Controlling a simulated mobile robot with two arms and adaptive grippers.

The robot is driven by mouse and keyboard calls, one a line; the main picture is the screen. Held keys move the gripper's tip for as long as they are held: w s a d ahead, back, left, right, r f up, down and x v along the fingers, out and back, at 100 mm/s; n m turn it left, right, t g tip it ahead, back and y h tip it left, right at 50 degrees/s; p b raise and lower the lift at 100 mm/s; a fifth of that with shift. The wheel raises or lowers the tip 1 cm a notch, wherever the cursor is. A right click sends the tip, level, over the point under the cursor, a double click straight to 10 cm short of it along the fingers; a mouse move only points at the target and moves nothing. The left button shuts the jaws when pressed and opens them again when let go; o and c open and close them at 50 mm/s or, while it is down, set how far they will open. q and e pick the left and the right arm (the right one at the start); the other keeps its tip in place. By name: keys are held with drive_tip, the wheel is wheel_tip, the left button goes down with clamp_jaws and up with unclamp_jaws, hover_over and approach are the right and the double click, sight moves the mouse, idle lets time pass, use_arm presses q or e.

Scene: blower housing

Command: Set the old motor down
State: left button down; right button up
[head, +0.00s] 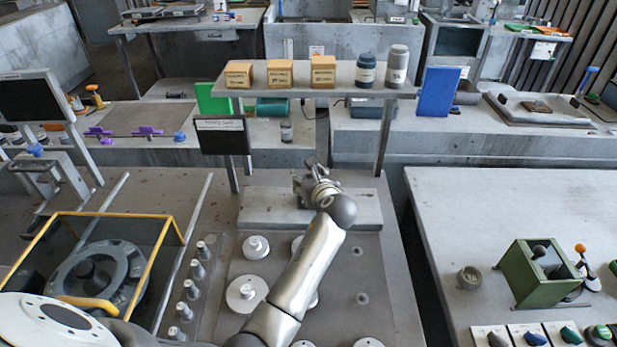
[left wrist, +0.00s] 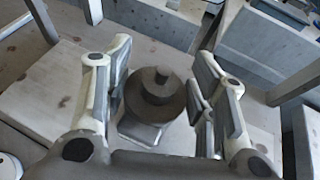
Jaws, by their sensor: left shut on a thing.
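My left gripper (head: 314,184) reaches to the raised grey ledge (head: 258,208) at the back of the work table. In the left wrist view its two fingers (left wrist: 155,100) stand on both sides of the old motor (left wrist: 155,97), a dark round body with a stubby shaft, and it is shut on it. In the head view the gripper and wrist mostly hide the motor. The motor is over the ledge; I cannot tell whether it touches it. My right gripper is not in view.
A shelf (head: 300,93) with boxes and bottles spans above the ledge, on posts (head: 386,135). A dark sign (head: 222,138) stands left of the gripper. Round pale parts (head: 246,292) and a row of pegs (head: 191,290) lie in front. A yellow-framed housing (head: 100,265) is at left.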

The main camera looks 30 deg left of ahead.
use_arm(q)
drive_tip(key=c, duration=0.6)
unclamp_jaws()
drive_tip(key=shift+f, duration=0.1)
drive_tip(key=shift+s+d+r+p, duration=0.4)
drive_tip(key=shift+r+p, duration=0.1)
drive_tip(key=shift+p, duration=0.25)
drive_tip(key=p+v, duration=0.9)
drive_tip(key=v, duration=0.1)
drive_tip(key=shift+s+d, duration=0.3)
